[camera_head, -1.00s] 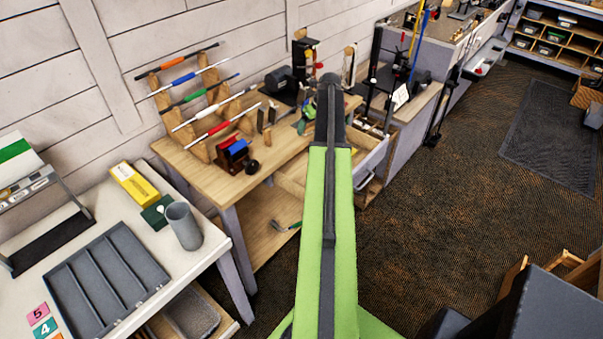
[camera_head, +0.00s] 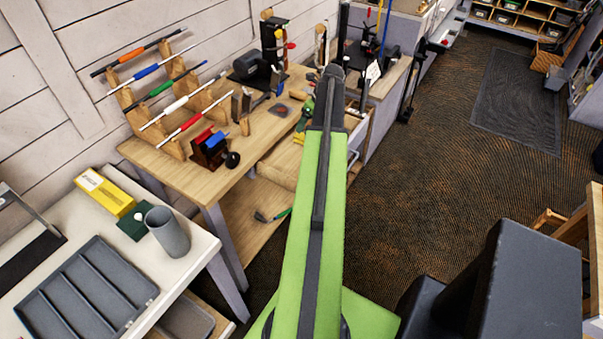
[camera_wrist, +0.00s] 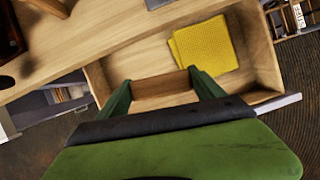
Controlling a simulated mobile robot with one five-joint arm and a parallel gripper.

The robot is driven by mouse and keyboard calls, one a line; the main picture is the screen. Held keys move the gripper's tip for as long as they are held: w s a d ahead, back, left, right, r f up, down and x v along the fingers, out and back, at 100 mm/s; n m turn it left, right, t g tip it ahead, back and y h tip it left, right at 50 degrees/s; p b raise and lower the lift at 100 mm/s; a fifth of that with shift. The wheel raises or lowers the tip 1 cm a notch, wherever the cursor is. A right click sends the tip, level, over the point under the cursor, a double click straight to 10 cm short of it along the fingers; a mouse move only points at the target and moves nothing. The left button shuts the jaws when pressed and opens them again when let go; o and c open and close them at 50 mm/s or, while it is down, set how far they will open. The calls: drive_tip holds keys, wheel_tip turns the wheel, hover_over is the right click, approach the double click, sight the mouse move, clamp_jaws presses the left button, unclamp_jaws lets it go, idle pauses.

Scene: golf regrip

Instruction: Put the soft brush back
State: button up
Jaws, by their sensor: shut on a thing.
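My gripper (camera_wrist: 160,76) shows in the wrist view as two green fingers. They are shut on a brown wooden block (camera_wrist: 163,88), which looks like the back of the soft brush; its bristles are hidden. The gripper holds it over an open wooden drawer (camera_wrist: 255,60). A folded yellow cloth (camera_wrist: 205,45) lies in the drawer, beyond the right finger. I cannot tell how high the block is above the drawer floor. In the head view my arm covers the gripper and most of the drawer.
The wooden workbench (camera_head: 185,170) carries a shaft rack (camera_head: 165,110) and a small red and blue device (camera_head: 210,145). A white table (camera_head: 200,250) with a grey tray (camera_head: 90,285) and a grey cup (camera_head: 168,230) stands at left. Carpet floor (camera_head: 440,170) is open at right.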

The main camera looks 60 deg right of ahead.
drive_tip(key=shift+n+y, duration=0.3)
drive_tip(key=shift+n, duration=0.5)
drive_tip(key=s+a+f+b, duration=0.1)
drive_tip(key=s, duration=0.3)
drive_tip(key=s+a+f+b, duration=0.1)
drive_tip(key=s+f, duration=0.1)
drive_tip(key=s, duration=0.2)
drive_tip(key=s+a+f+b, duration=0.1)
drive_tip(key=s, duration=0.3)
drive_tip(key=shift+s+a+f, duration=0.3)
drive_tip(key=shift+f, duration=0.1)
drive_tip(key=w+f+b, duration=0.2)
drive_tip(key=w, duration=0.1)
drive_tip(key=w+a+f+b, duration=0.1)
drive_tip(key=w+f+b, duration=0.1)
drive_tip(key=w+b, duration=0.1)
drive_tip(key=w+a+f+b, duration=0.1)
drive_tip(key=w+f+b, duration=0.1)
drive_tip(key=w, duration=0.3)
drive_tip(key=shift+a+f, duration=0.25)
drive_tip(key=shift+f, duration=0.25)
drive_tip(key=shift+w+a, duration=0.1)
drive_tip(key=shift+w, duration=0.2)
wheel_tip(320, 180, down, 4)
drive_tip(key=b, duration=0.4)
drive_tip(key=shift+f+b, duration=0.15)
drive_tip(key=shift+b, duration=0.25)
drive_tip(key=shift+r, duration=0.2)
drive_tip(key=shift+f, duration=0.15)
drive_tip(key=o, duration=1.2)
